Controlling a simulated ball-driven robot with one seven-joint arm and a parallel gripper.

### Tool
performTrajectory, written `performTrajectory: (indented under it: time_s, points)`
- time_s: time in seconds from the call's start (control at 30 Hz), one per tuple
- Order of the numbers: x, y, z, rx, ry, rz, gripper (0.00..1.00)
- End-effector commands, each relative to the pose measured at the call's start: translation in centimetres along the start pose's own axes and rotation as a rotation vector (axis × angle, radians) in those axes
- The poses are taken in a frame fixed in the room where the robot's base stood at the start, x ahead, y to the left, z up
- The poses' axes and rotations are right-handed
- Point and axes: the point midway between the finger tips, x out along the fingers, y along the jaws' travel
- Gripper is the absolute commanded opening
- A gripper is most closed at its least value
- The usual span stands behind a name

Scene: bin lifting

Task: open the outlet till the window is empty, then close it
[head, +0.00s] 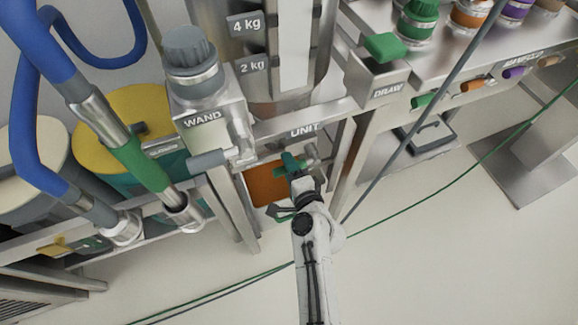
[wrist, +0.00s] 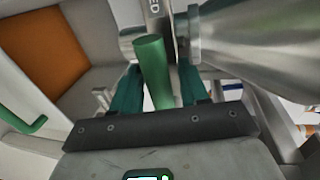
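The steel unit (head: 306,130) carries a tall pale window strip (head: 295,45) beside plates marked 4 kg and 2 kg. No coloured fill is plain in the visible part of the strip. Below the unit, my gripper (head: 292,178) is at the green outlet handle (head: 291,163). In the wrist view the green handle (wrist: 155,72) lies between my two teal fingers (wrist: 160,88). Whether both fingers press on it is unclear. A pale bin with an orange inside (head: 262,186) stands below; its orange part (wrist: 40,48) also shows at the left of the wrist view.
At left are a wand box (head: 205,120), blue hoses (head: 40,50) and a yellow-topped drum (head: 125,125). At right, a bench with a green draw lever (head: 385,46) and coloured caps (head: 470,12). A green cable (head: 430,206) crosses the pale, largely clear floor.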

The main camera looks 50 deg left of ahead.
Motion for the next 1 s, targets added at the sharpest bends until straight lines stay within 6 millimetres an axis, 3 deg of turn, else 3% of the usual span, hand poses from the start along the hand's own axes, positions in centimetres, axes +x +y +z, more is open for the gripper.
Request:
performTrajectory:
  time_s: [0.37, 0.8, 1.0]
  points:
    - [-0.4, 0.0, 0.0, -0.002, 0.0, 0.001, 0.5]
    - [-7.9, 0.0, 0.0, 0.0, 0.001, 0.001, 0.5]
    - [-10.2, 0.1, 0.0, -0.001, 0.001, 0.001, 0.5]
